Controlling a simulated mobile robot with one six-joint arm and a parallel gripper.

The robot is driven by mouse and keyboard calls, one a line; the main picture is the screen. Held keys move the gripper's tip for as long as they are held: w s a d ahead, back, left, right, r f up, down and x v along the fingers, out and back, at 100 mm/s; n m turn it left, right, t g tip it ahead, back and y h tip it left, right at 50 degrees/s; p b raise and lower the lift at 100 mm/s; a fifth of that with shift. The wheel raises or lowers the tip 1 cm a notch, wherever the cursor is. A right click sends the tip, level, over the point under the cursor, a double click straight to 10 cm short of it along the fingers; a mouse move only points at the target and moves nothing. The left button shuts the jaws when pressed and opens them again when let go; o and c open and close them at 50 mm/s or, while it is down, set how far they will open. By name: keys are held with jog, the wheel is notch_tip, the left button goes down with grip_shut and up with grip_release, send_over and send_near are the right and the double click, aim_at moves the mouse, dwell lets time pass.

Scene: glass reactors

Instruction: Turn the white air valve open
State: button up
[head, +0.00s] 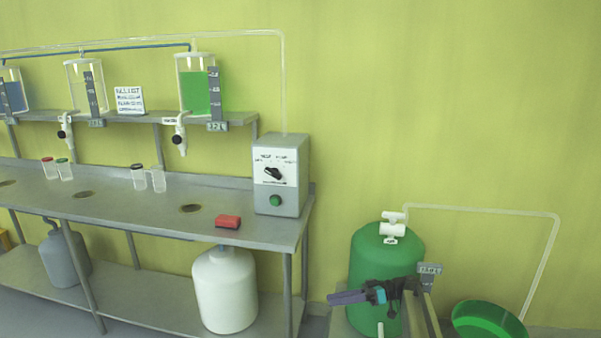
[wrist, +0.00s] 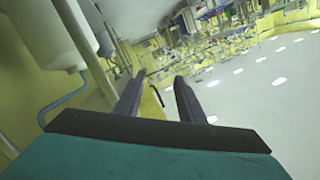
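The white air valve (head: 392,229) sits on top of the green tank (head: 372,255) at the right in the head view. It has a white body with a white cross-piece above it and a small label below. Its handle position is too small to tell. My gripper (head: 332,298) is in front of the tank, below the valve and apart from it, with its purple fingers pointing left. In the wrist view my gripper (wrist: 160,76) has its two fingers spread, with nothing between them. The valve does not show in the wrist view.
A clear pipe (head: 480,209) runs right from the valve, then down to a green basin (head: 488,321). A steel bench (head: 120,205) with a grey control box (head: 280,175) stands left. A white jug (head: 225,290) is under it. The wall between bench and tank is bare.

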jog(key=s+a+f+m+g+h+p, duration=0.1)
jog(key=s+a+f+m+h+p, duration=0.15)
jog(key=s+f, duration=0.55)
jog(key=s+a+f+m+g+h+p, duration=0.15)
jog(key=s+a+f, duration=0.35)
jog(key=s, duration=0.6)
jog(key=s+a+f+m+g+h+p, duration=0.1)
jog(key=s+a+f+g+h+p, duration=0.1)
jog(key=s+f, duration=0.65)
jog(key=s+d+f+m+g+h+p, duration=0.1)
jog(key=s+d+f+h, duration=0.15)
jog(key=s, duration=0.55)
jog(key=s+d+f+m+h, duration=0.2)
jog(key=s+f+h, duration=0.1)
jog(key=s, duration=0.6)
jog(key=s+d+f+m+t+h, duration=0.1)
jog(key=s+d+m+h, duration=0.2)
jog(key=d, duration=0.7)
jog(key=shift+s+f+m+h, duration=0.4)
jog(key=shift+m+h, duration=0.4)
jog(key=shift+h, duration=0.25)
jog(key=shift+c, duration=0.4)
